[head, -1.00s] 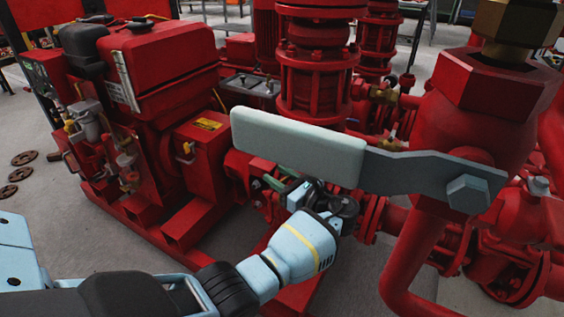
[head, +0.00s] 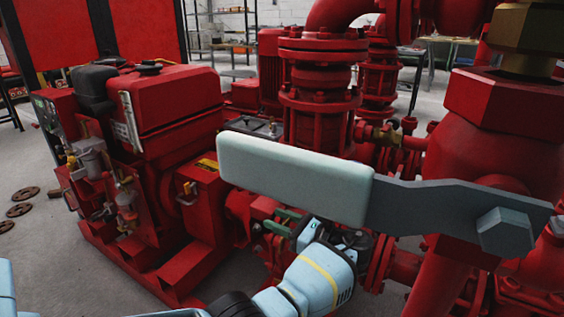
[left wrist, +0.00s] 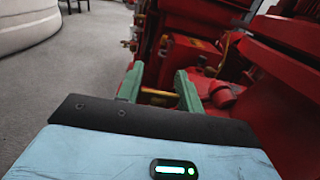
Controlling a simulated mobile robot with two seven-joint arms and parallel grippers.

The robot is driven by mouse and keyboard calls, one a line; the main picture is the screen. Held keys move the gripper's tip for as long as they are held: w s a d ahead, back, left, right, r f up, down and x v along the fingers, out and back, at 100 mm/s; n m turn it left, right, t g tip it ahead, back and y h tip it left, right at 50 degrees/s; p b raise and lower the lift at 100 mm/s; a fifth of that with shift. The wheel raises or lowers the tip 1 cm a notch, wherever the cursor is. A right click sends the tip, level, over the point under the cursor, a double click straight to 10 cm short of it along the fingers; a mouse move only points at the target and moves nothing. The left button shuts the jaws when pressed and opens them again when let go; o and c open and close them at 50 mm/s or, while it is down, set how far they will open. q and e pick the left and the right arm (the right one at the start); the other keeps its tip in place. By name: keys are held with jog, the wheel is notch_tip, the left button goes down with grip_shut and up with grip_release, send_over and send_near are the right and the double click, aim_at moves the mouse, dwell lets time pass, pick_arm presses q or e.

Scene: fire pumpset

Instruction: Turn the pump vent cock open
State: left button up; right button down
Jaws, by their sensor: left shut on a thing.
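My left gripper (head: 272,222) reaches in from below, with its green fingers among the red pump parts behind a large pale lever (head: 295,180). In the left wrist view its two green fingers (left wrist: 158,90) stand apart, with a small yellowish piece (left wrist: 158,98) showing between them. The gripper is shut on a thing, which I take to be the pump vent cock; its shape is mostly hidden. The fingertips are small in the head view, and the exact grip is unclear. My right gripper is out of view.
The pale lever on its grey arm crosses the near foreground, bolted to a large red valve body (head: 500,150). A red engine (head: 165,110) stands at left. Red flanged pipework (head: 318,90) rises behind the gripper. Grey floor (head: 50,240) is open at lower left.

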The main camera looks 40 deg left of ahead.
pick_arm(q)
jog(key=o, duration=1)
jog(key=shift+s+a+f, duration=0.1)
jog(key=shift+s+a, duration=0.05)
jog(key=shift+s, duration=0.1)
jog(key=shift+w+d, duration=0.2)
jog(key=shift+d, duration=0.35)
jog(key=shift+s+r+b+v, duration=0.1)
jog(key=shift+r+b+v, duration=0.1)
jog(key=shift+v, duration=1.45)
jog(key=shift+s+r+b+v, duration=0.1)
jog(key=shift+b+v, duration=0.05)
jog(key=shift+v, duration=1.55)
